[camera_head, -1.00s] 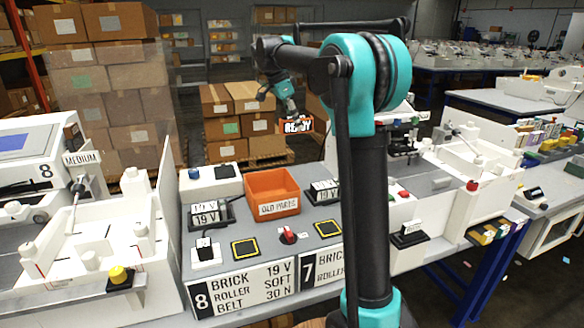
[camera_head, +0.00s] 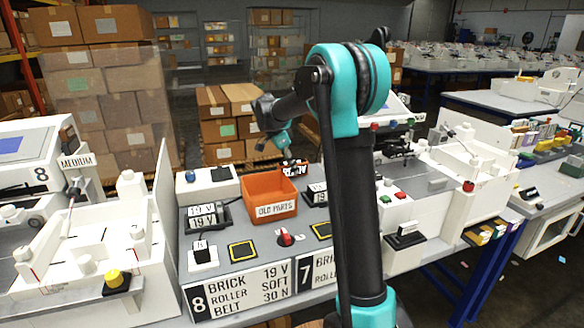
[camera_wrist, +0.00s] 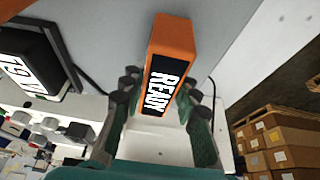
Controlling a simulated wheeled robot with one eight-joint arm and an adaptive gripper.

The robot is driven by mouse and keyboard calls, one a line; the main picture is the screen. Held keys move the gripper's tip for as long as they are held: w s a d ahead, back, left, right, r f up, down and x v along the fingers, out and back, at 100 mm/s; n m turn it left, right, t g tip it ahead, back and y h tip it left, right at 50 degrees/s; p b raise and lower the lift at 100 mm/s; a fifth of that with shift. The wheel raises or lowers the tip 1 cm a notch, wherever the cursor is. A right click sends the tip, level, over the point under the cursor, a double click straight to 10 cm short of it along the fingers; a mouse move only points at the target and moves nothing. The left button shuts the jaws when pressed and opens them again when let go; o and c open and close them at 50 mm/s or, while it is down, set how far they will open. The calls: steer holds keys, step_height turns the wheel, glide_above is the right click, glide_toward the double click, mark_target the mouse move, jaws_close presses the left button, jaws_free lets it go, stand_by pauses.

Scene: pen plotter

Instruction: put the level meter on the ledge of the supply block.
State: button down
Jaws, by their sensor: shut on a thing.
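My gripper (camera_head: 288,160) hangs above the bench, behind the orange bin. It is shut on a small orange block with a black READY label, which I take to be the level meter (camera_head: 295,170). In the wrist view the level meter (camera_wrist: 172,45) sits between the green finger pads, its label facing the camera. It looks clear of the grey bench top, though the height is hard to judge. Black units with 19 V labels stand left (camera_head: 207,215) and right (camera_head: 318,193) of the bin. I cannot tell which part is the supply block or its ledge.
The orange OLD PARTS bin (camera_head: 271,195) stands close in front of my gripper. A white box with buttons (camera_head: 207,184) is at its left. A red knob (camera_head: 285,239) and yellow-framed pads (camera_head: 242,251) lie nearer. Cartons (camera_head: 225,112) stand behind the bench.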

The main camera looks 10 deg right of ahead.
steer(key=shift+f, duration=0.3)
steer(key=c, duration=1.1)
jaws_free()
steer(key=shift+c, duration=0.2)
steer(key=v, duration=1.2)
steer(key=shift+d+r, duration=0.1)
steer(key=shift+r, duration=0.05)
steer(key=shift+s, duration=0.1)
